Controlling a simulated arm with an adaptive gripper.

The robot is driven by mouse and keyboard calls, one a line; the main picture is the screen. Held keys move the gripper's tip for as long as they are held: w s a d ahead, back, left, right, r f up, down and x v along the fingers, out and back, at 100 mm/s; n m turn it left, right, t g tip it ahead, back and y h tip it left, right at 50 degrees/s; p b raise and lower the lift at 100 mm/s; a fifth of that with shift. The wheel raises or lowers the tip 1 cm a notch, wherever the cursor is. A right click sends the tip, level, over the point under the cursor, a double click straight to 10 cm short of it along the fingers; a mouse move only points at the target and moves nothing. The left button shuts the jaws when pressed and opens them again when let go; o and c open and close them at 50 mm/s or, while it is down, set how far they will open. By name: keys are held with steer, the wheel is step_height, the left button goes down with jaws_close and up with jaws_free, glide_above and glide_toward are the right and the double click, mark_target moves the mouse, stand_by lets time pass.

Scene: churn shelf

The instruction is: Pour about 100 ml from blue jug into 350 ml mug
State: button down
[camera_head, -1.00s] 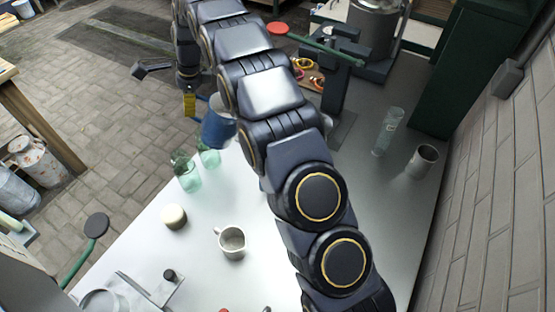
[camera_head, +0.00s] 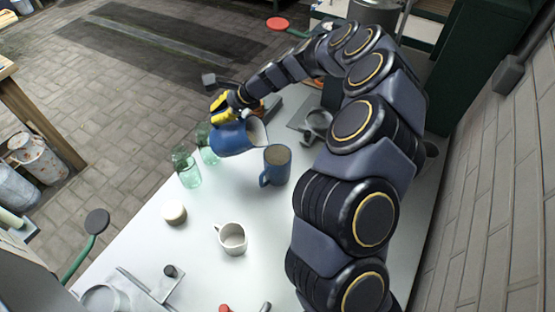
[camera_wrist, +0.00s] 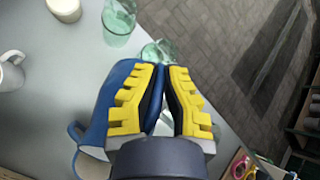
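The blue jug (camera_head: 230,139) is tilted in the air above the table, its pale opening turned right toward a blue mug. My gripper (camera_head: 222,108) is shut on the jug, apparently at its handle. In the wrist view its yellow fingers (camera_wrist: 158,105) lie against the jug (camera_wrist: 112,92). The blue mug (camera_head: 276,166) stands upright just below and right of the jug's lip. In the wrist view part of the blue mug (camera_wrist: 76,131) shows beyond the jug. A white mug (camera_head: 232,238) stands nearer the camera. No capacity marking is readable, and no stream is clearly visible.
Two green glasses (camera_head: 187,171) stand left of the jug, near the table edge. A round cream-coloured item (camera_head: 174,213) and a metal stand (camera_head: 160,285) are closer. A grey metal item (camera_head: 318,122) lies behind the blue mug. My arm covers the table's right side.

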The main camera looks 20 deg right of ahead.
steer(key=shift+s+d+f+t+y+p, duration=0.15)
steer(key=shift+f+y+p, duration=0.15)
steer(key=shift+p, duration=0.45)
steer(key=shift+d+f+t+y+p, duration=0.15)
steer(key=shift+f+y+p, duration=0.1)
steer(key=shift+p, duration=0.5)
steer(key=shift+s+d+r+y, duration=0.2)
steer(key=shift+r+y, duration=0.05)
steer(key=shift+y, duration=0.1)
steer(key=shift+s+d+r+t+y, duration=0.25)
steer(key=shift+d+r+t+y, duration=0.15)
steer(key=shift+d+t, duration=0.15)
steer(key=shift+s+d+r+t+y, duration=0.2)
steer(key=shift+s+d+r+y, duration=0.1)
steer(key=shift+d, duration=0.3)
steer(key=shift+s+d+r+t+y, duration=0.15)
steer(key=shift+s+d+y, duration=0.15)
steer(key=shift+d, duration=0.3)
stand_by(0.5)
